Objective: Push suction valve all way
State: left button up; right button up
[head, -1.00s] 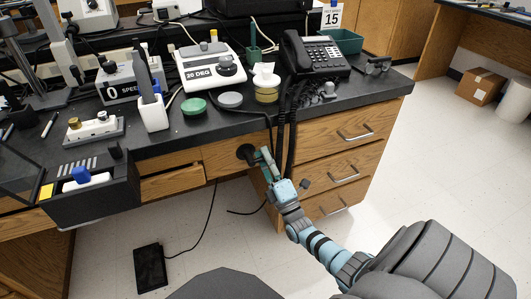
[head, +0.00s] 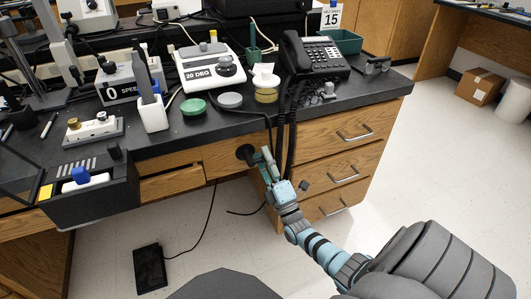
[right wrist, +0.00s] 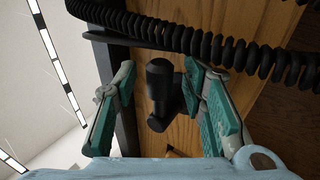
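The suction valve (head: 245,152) looks like a black knob on the wooden front of the bench, below the countertop. My left gripper is not in view.
Black ribbed hoses (head: 287,125) hang from the countertop beside my right gripper and cross the top of the right wrist view (right wrist: 180,38). Wooden drawers (head: 340,160) stand to the right. An open black tray (head: 95,205) juts out at left. The floor in front is mostly clear.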

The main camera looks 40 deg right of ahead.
jog(key=v, duration=1.2)
